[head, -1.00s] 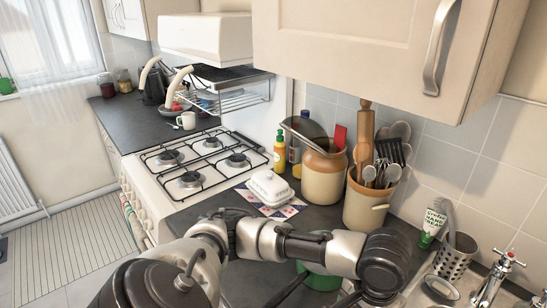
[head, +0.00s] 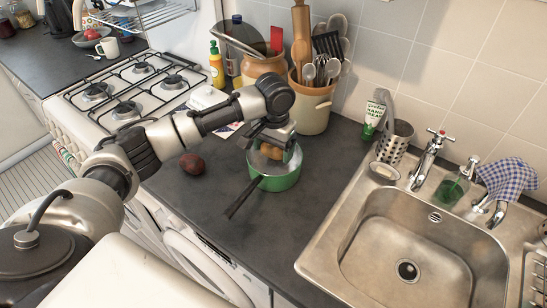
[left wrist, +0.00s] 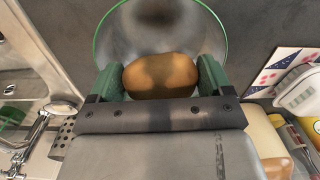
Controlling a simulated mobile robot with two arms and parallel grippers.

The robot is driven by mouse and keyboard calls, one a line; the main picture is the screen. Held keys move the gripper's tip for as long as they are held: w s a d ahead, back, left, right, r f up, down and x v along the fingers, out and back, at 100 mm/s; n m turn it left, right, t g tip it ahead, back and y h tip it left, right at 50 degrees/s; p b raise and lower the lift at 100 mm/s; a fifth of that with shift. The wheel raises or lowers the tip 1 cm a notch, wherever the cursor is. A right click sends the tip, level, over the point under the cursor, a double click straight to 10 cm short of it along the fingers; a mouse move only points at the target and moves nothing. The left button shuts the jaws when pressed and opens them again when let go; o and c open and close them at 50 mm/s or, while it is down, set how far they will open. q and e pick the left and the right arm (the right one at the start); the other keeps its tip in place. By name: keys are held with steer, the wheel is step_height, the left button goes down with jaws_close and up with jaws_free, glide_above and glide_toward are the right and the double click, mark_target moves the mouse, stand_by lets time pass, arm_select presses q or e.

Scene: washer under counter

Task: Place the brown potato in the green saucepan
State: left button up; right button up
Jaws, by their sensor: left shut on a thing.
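The green saucepan (head: 275,184) stands on the dark counter, left of the sink, its dark handle pointing toward the front left. My left gripper (head: 271,151) is over the pan's opening and shut on the brown potato (head: 269,153). In the left wrist view the potato (left wrist: 160,76) sits between the two green-padded fingers, with the pan's grey inside (left wrist: 160,32) and green rim behind it. I cannot tell whether the potato touches the pan's inside. A dark reddish-brown round item (head: 193,164) lies on the counter left of the pan. My right gripper is not in view.
A utensil crock (head: 312,105) and a brown-and-cream jar (head: 262,68) stand behind the pan. A sink (head: 400,250) with taps is at the right. The stove (head: 125,90) is at the left. The counter in front of the pan is clear.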

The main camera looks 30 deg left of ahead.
mark_target(273, 172)
arm_select(q)
steer(key=shift+f+p, duration=0.35)
steer(key=shift+f, duration=2.8)
steer(key=o, duration=0.7)
steer(key=shift+f, duration=0.1)
step_height(273, 172, up, 12)
steer(key=shift+r+b, duration=0.15)
steer(key=shift+b, duration=0.45)
